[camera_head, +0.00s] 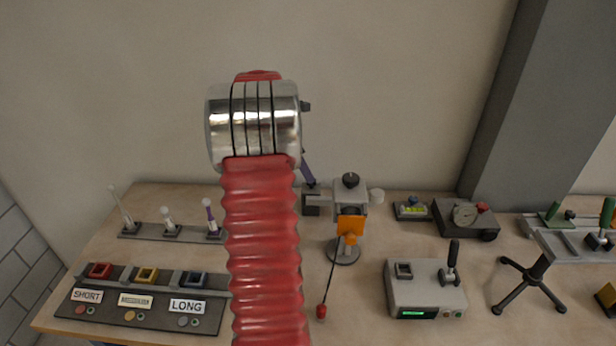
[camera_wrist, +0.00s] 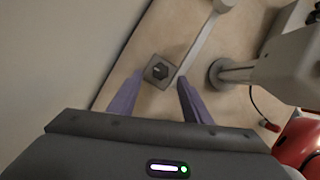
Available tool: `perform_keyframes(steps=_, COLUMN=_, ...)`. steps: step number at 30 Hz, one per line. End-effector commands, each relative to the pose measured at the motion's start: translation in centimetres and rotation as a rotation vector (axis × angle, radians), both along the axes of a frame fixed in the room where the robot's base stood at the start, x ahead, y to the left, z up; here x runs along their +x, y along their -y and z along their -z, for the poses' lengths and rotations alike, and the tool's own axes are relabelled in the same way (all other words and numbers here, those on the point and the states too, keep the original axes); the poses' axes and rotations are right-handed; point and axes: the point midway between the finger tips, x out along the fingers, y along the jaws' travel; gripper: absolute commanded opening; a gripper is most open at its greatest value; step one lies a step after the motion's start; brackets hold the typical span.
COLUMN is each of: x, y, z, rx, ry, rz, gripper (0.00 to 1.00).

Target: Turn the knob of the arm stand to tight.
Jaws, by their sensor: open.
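The arm stand (camera_head: 343,254) stands mid-table in the head view, with a round base, a grey head, an orange part and a hanging cable. A black knob (camera_head: 350,180) tops its head, and a pale round knob (camera_head: 377,196) sticks out at the right. In the wrist view its round base (camera_wrist: 219,74) and grey head (camera_wrist: 288,68) are at the right. My gripper (camera_wrist: 159,78) is open, its purple fingers apart. Between the fingertips appears a dark square block (camera_wrist: 149,73) with a black hexagonal piece; contact is unclear. My red arm hides much of the gripper in the head view.
Left of my arm are a rack of upright tools (camera_head: 170,233) and a panel labelled SHORT and LONG (camera_head: 150,312). At the right are a grey lever box (camera_head: 427,296), a gauge box (camera_head: 466,217) and a black tripod (camera_head: 532,278). A wall stands behind the table.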

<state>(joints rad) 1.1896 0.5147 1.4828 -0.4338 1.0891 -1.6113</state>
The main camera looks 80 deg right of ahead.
Motion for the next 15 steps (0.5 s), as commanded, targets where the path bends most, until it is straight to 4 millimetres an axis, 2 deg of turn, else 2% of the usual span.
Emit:
perform_keyframes(steps=6, x=-0.9, y=0.6, z=2.6, rx=0.002, ry=-0.001, rz=0.002, gripper=0.44)
perform_keyframes(steps=15, x=-1.2, y=0.8, z=3.4, rx=0.000, ry=0.000, rz=0.001, gripper=0.44)
